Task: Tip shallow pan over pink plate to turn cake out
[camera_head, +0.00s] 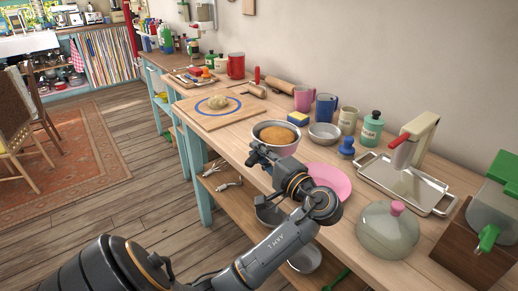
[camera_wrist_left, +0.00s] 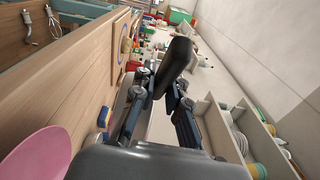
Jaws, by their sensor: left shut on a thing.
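The shallow pan (camera_head: 285,149) is silvery, with a golden-brown cake (camera_head: 276,134) in it. It looks about level, its open side up; I cannot tell whether it touches the table. My left gripper (camera_head: 259,160) is at the pan's near left side and shut on it; the arm hides the exact grip. The pink plate (camera_head: 333,178) lies on the table, right of and nearer than the pan, partly behind my arm. The plate also shows in the left wrist view (camera_wrist_left: 37,155), where my gripper (camera_wrist_left: 163,85) hides most of the pan. My right gripper is not in view.
Behind the pan stand a sponge (camera_head: 298,119), a metal bowl (camera_head: 324,135) and several mugs. A glass dome (camera_head: 387,232) stands right of the plate, with a metal tray (camera_head: 373,174) behind it.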

